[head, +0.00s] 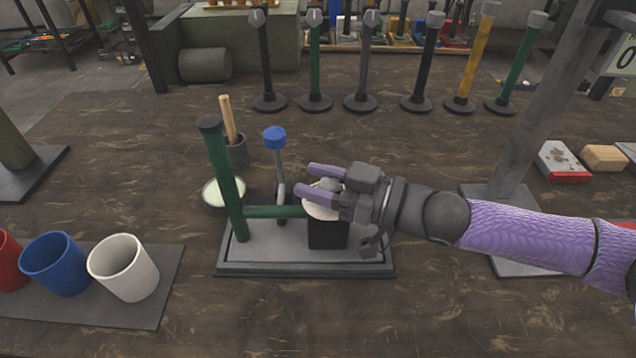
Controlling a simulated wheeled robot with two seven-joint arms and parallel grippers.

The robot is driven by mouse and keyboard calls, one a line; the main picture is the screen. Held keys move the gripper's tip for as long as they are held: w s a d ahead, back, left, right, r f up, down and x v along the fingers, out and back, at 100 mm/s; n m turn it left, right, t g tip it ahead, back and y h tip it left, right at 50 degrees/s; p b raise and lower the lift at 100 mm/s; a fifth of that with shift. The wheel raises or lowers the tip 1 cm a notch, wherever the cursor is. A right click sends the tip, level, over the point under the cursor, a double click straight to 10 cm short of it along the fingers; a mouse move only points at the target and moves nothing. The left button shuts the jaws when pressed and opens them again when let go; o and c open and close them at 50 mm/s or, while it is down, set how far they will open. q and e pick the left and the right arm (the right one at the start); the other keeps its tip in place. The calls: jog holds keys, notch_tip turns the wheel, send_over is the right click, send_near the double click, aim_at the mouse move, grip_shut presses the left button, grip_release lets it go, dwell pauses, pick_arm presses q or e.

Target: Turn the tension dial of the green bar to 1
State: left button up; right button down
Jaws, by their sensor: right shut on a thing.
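The green bar (223,170) stands upright, slightly tilted, at the left of a grey press base (262,262), with a green cross arm running right at its foot. A black block (327,238) with a pale round dial face (318,213) on top stands at the right end of that arm. My right gripper (308,180) comes in from the right and is shut on the grey dial knob on this face. Its fingers cover much of the knob and face, so the numbers and the setting cannot be read. My left gripper is out of view.
A blue-topped lever (280,165) stands close behind the cross arm. A bowl (221,193) and a pot with a wooden handle (237,150) sit behind the green bar. Red, blue and white cups (124,267) stand at front left. Several upright bars line the back. The front table is clear.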

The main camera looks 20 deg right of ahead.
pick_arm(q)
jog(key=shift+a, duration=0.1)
pick_arm(e)
jog(key=shift+c, duration=1.5)
grip_release()
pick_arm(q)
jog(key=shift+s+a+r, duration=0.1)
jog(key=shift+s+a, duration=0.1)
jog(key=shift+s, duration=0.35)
pick_arm(e)
jog(key=shift+o, duration=0.4)
pick_arm(q)
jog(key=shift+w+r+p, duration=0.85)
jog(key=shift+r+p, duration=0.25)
jog(key=shift+p, duration=0.1)
pick_arm(e)
jog(key=v, duration=1)
